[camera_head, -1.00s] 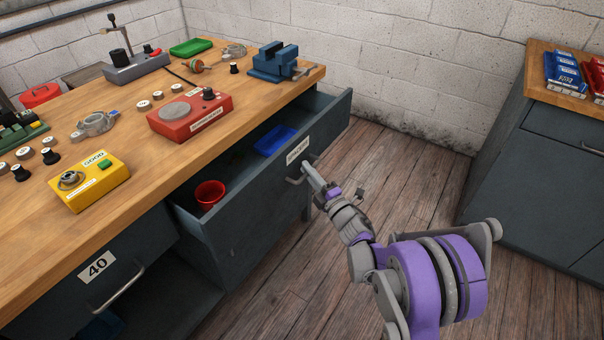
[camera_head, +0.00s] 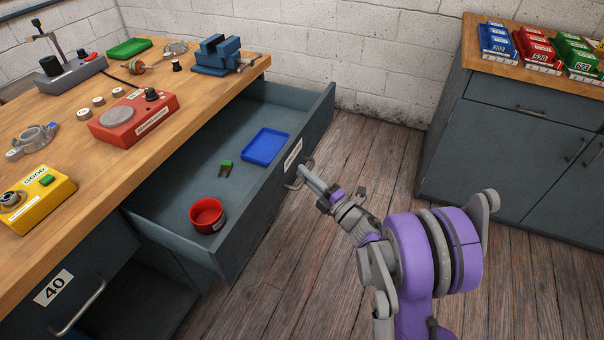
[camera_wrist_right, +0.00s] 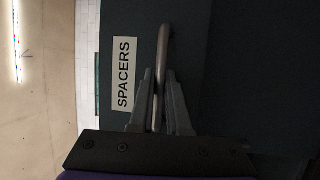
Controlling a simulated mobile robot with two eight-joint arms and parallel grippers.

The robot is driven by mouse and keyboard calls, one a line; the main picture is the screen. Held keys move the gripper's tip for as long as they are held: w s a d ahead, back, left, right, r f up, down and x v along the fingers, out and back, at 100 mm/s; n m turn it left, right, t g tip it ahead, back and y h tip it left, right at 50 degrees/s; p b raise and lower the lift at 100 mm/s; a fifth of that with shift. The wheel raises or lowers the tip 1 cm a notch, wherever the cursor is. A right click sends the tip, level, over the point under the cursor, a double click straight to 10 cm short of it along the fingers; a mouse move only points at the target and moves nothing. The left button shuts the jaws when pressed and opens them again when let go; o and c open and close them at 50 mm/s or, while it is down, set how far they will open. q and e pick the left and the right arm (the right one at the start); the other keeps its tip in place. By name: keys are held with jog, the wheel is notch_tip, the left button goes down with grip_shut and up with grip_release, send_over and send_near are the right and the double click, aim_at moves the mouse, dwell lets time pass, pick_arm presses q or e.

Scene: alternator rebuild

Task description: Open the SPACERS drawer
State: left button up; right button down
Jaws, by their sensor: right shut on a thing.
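The SPACERS drawer (camera_head: 232,262) is pulled well out from under the wooden bench in the head view. Its white label shows at the front, and the word SPACERS is readable in the right wrist view (camera_wrist_right: 124,74). My right gripper (camera_head: 303,172) is at the drawer's metal handle (camera_head: 293,184). In the right wrist view my right gripper's fingers (camera_wrist_right: 162,80) are shut around the handle bar (camera_wrist_right: 165,45). Inside the drawer are a red round cup (camera_head: 207,214), a blue tray (camera_head: 265,146) and a small green-topped part (camera_head: 226,167). My left gripper is not in view.
The bench top (camera_head: 80,150) carries a red device (camera_head: 133,118), a yellow tester (camera_head: 33,200) and a blue vise (camera_head: 220,55). A grey cabinet (camera_head: 520,140) stands right, across free wooden floor.

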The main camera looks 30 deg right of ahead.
jog(key=c, duration=1.2)
grip_release()
jog(key=shift+o, duration=0.2)
jog(key=v, duration=1)
jog(key=shift+s+d+p, duration=0.2)
jog(key=shift+s+p, duration=0.15)
jog(key=shift+s, duration=0.05)
